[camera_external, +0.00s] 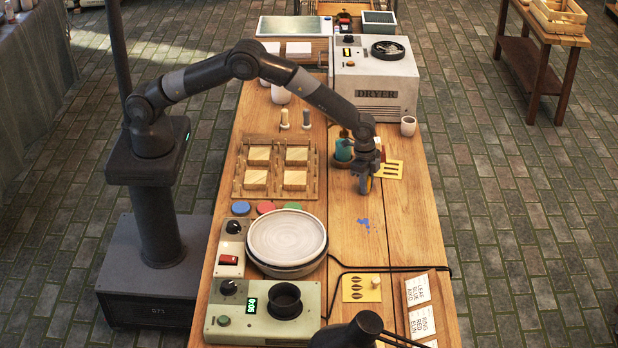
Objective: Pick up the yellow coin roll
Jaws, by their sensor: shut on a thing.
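Left of my gripper is a wooden tray (238,190) with blocks. The dryer (376,95) stands at the back.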

